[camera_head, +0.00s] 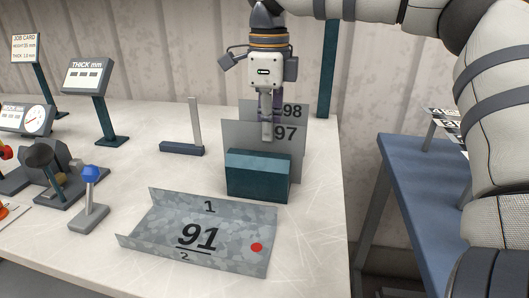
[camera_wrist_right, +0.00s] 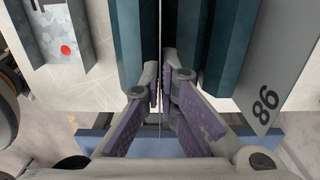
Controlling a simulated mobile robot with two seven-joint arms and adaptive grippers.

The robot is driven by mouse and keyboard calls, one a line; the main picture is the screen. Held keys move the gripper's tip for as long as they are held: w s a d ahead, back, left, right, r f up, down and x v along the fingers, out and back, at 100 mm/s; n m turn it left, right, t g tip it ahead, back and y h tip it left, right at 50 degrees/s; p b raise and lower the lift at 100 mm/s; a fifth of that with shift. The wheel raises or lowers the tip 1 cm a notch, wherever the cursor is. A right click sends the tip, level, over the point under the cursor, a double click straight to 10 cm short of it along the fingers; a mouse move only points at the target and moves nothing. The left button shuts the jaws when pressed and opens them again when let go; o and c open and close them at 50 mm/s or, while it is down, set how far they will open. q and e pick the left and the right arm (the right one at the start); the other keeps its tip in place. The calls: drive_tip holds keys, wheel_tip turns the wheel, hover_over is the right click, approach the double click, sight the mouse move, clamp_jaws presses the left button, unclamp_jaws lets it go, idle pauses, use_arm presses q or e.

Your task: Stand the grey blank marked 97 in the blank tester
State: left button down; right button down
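The grey blank marked 97 (camera_head: 240,133) stands upright behind a dark teal block rack (camera_head: 257,178). My right gripper (camera_head: 267,130) points down at its top edge. In the right wrist view, its two purple-padded fingers (camera_wrist_right: 161,88) are close together on either side of a thin plate seen edge-on, and look shut on it. A blank marked 98 (camera_head: 292,111) stands just behind; it also shows in the right wrist view (camera_wrist_right: 268,85). Which device is the blank tester is not certain; a dial gauge (camera_head: 35,119) and a "THICK mm" display (camera_head: 87,75) stand at the left. My left gripper is not in view.
A bent sheet marked 91 (camera_head: 198,234) with a red dot lies at the front. A blue-knobbed lever (camera_head: 90,190) stands left of it. A dark base with an upright post (camera_head: 182,148) stands mid-table. A blue bench (camera_head: 432,180) is at the right. The table is clear between these.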

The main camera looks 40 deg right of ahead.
idle(0.3)
wheel_tip(320, 180, up, 11)
idle(1.2)
idle(1.4)
